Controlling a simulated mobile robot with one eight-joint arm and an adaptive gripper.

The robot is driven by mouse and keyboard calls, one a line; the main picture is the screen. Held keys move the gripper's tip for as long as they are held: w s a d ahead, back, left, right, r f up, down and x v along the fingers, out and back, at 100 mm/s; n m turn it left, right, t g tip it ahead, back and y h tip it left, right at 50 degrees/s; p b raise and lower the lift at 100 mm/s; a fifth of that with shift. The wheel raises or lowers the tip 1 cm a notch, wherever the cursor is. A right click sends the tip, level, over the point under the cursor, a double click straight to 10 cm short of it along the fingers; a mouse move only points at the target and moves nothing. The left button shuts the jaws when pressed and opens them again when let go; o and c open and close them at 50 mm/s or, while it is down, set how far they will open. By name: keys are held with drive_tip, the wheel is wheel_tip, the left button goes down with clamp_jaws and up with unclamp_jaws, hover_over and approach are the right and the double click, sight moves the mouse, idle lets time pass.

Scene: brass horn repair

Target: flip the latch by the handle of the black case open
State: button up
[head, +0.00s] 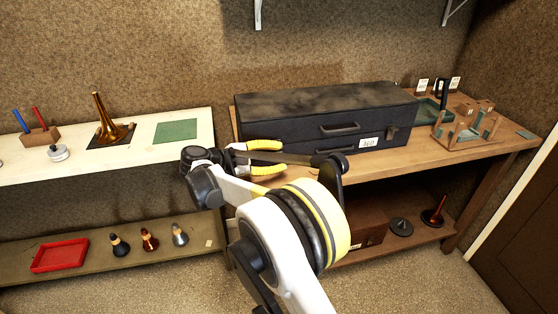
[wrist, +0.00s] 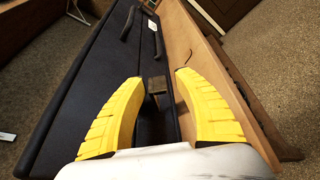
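The black case (head: 290,128) lies closed on the wooden bench, with a dark handle (head: 340,128) and a white label (head: 369,143) on its front. A small latch (head: 391,135) shows right of the label. In the wrist view the case (wrist: 85,75), handle (wrist: 128,22) and label (wrist: 153,25) run away toward the top. A small grey-brown latch piece (wrist: 157,85) shows between the fingertips; whether it is flipped I cannot tell. My gripper (head: 284,157) has yellow fingers, open and empty, in front of the case's left part. It also shows in the wrist view (wrist: 160,78). Contact is not clear.
The wooden bench (head: 420,160) has a narrow strip in front of the case. A wooden rack (head: 465,128) stands right of the case. On the white table at left are a brass horn piece (head: 108,125) and a green mat (head: 176,131). A lower shelf holds a red tray (head: 60,256).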

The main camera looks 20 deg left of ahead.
drive_tip(key=shift+w+d, duration=0.1)
clamp_jaws()
drive_tip(key=shift+f, duration=0.15)
drive_tip(key=shift+s+d+f+m+t+b, duration=0.2)
drive_tip(key=shift+f+m+t+b, duration=0.4)
drive_tip(key=shift+m, duration=0.5)
drive_tip(key=shift+s+f+m+t+b, duration=0.1)
drive_tip(key=shift+f+m+t+b, duration=0.3)
drive_tip(key=shift+m, duration=0.5)
drive_tip(key=shift+f+m+t+b, duration=0.2)
drive_tip(key=shift+f+m+t, duration=0.15)
drive_tip(key=shift+m+t, duration=0.4)
drive_tip(key=shift+f+m, duration=0.1)
drive_tip(key=shift+m, duration=0.15)
